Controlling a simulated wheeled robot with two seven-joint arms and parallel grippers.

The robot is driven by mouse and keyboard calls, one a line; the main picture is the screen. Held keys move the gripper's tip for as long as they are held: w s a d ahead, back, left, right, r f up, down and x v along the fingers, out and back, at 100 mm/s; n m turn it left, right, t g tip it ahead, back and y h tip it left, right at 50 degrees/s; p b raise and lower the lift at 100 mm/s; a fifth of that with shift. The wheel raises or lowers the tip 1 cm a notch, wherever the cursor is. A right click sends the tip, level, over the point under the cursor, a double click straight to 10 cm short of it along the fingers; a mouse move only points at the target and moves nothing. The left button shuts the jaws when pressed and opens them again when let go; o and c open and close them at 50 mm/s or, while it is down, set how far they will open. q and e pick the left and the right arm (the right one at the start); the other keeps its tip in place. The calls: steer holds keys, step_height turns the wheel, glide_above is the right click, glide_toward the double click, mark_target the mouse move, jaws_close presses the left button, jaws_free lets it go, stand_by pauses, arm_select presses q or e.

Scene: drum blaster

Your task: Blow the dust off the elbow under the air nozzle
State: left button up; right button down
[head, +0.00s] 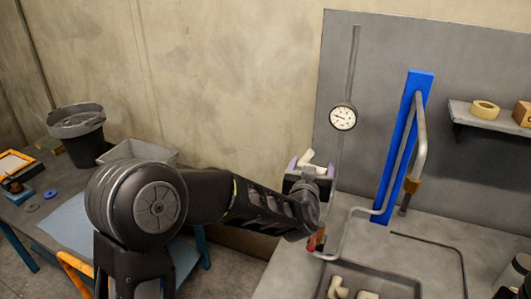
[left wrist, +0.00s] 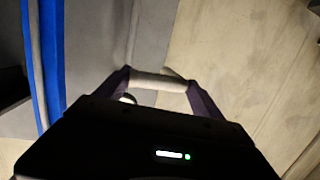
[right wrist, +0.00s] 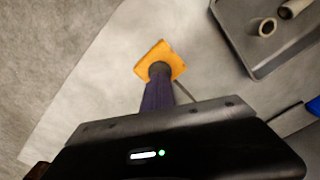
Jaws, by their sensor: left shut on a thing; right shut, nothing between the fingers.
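A pale elbow (head: 307,156) is held up left of the blue post (head: 404,140). My left gripper (head: 304,167) is shut on it; the left wrist view shows the elbow (left wrist: 158,82) across both fingertips. The air nozzle (head: 412,187), a bent grey pipe with a brass-coloured collar, points down beside the post, apart from the elbow. My right gripper (right wrist: 160,80) is shut and empty, its tips at a dark round part on an orange square plate (right wrist: 174,57). I cannot tell whether they touch it. I cannot make out dust.
A grey tray (head: 412,287) with pale elbows lies at the bench front. A round gauge (head: 342,117) hangs on a pipe between elbow and post. A shelf (head: 485,118) is at right. A side table at left holds a dark bucket (head: 85,146) and a grey bin (head: 165,154).

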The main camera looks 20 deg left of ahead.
arm_select(q)
steer(key=s+d+f, duration=0.1)
steer(key=s+d, duration=0.6)
steer(key=d, duration=0.4)
steer(key=s+d+f, duration=0.1)
steer(key=s+d, duration=0.6)
steer(key=d, duration=0.4)
arm_select(e)
steer(key=shift+d, duration=0.1)
arm_select(q)
steer(key=s+r, duration=0.2)
steer(key=s, duration=0.8)
steer(key=s+r+n+y, duration=0.1)
steer(key=s, duration=1)
steer(key=shift+a+r+y, duration=0.3)
steer(key=shift+a+r, duration=0.1)
steer(key=shift+w, duration=0.2)
steer(key=w, duration=1.2)
steer(key=shift+w+d, duration=0.2)
steer(key=shift+w, duration=0.2)
